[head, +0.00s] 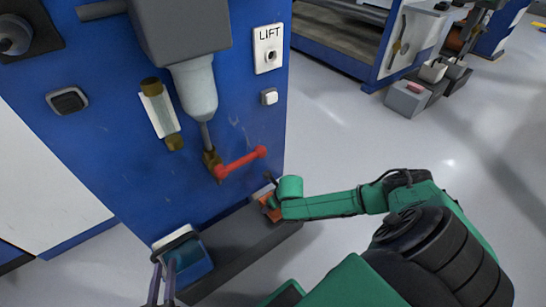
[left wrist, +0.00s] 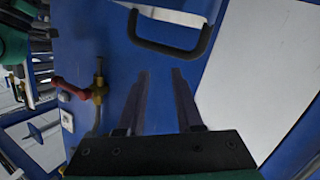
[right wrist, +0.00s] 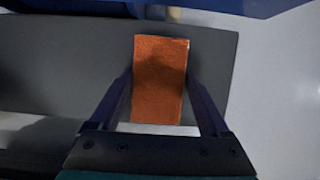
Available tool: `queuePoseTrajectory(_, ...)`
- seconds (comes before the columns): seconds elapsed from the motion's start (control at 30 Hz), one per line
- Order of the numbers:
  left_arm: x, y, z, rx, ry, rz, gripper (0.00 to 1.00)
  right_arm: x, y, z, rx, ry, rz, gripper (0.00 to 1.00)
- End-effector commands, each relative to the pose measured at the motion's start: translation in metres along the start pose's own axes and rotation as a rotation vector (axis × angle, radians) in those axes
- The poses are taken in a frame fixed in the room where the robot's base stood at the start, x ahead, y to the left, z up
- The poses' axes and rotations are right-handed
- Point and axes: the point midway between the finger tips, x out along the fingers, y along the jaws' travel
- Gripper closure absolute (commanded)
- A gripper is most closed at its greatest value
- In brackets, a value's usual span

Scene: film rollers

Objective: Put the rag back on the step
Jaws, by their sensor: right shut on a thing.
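The orange rag (right wrist: 160,95) lies between the fingers of my right gripper (right wrist: 160,78), which is shut on its two sides. In the right wrist view the rag is over the dark grey step (right wrist: 60,65); I cannot tell whether it touches it. In the head view the rag (head: 269,207) shows as a small orange patch at the right end of the step (head: 250,245), partly hidden by my right arm. My left gripper (head: 162,266) is at the lower left, beside the step's left end. Its fingers are apart and empty in the left wrist view (left wrist: 160,75).
A blue cabinet (head: 235,115) stands behind the step, with a red valve handle (head: 241,161) above it. A blue box-like thing (head: 188,264) with a dark handle (left wrist: 160,42) is near my left gripper. Grey floor (head: 345,120) is open to the right.

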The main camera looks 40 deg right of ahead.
Motion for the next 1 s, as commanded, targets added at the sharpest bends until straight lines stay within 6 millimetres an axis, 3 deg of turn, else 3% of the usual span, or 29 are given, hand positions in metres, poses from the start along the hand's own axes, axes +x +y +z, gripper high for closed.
queuePoseTrajectory(0.2, 0.023, 0.002, -0.070, 0.056, 0.193, 0.023, 0.65, 0.005, 0.000, 0.002, 0.001, -0.003, 0.000, 0.64)
queuePoseTrajectory(0.33, 0.028, 0.005, -0.098, 0.077, 0.266, 0.033, 0.65, 0.006, 0.000, 0.002, 0.001, -0.002, 0.001, 0.64)
queuePoseTrajectory(0.9, 0.030, 0.007, -0.112, 0.089, 0.304, 0.039, 0.65, 0.008, 0.000, 0.001, 0.001, -0.002, 0.001, 0.64)
queuePoseTrajectory(0.93, 0.030, 0.007, -0.113, 0.090, 0.306, 0.039, 0.65, 0.008, 0.000, 0.001, 0.001, -0.001, 0.000, 0.12)
queuePoseTrajectory(0.97, 0.030, 0.007, -0.113, 0.090, 0.307, 0.040, 0.65, 0.008, 0.000, 0.001, 0.001, -0.001, 0.000, 0.01)
queuePoseTrajectory(1.0, 0.030, 0.007, -0.114, 0.090, 0.308, 0.040, 0.65, 0.008, 0.000, 0.001, 0.001, -0.001, 0.000, 0.00)
